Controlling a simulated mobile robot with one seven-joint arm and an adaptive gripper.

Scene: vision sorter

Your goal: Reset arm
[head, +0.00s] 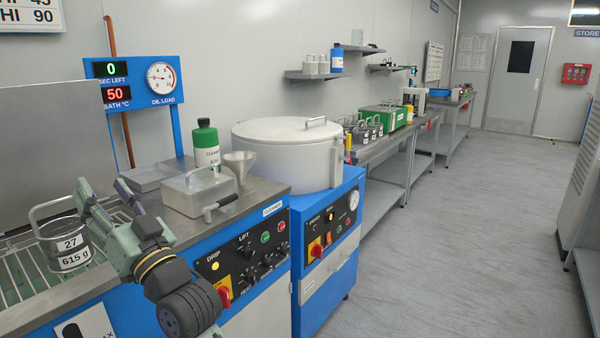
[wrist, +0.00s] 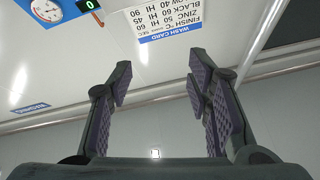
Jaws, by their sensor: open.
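My gripper (head: 104,190) is at the lower left in the head view, over the washer's top. Its two fingers point up and away from the camera. In the wrist view my gripper (wrist: 160,65) is open, with a wide empty gap between the purple-padded fingers. A metal basket with a loop handle (head: 65,245), labelled 27 and 615 g, stands on the wire rack just left of my gripper.
The blue washer (head: 245,262) carries a lidded metal box (head: 196,192), a funnel (head: 239,165) and a green-and-white bottle (head: 206,145). A large round drum (head: 285,150) stands right of it. Benches with several small baskets run back along the wall. The grey floor (head: 445,240) at right is clear.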

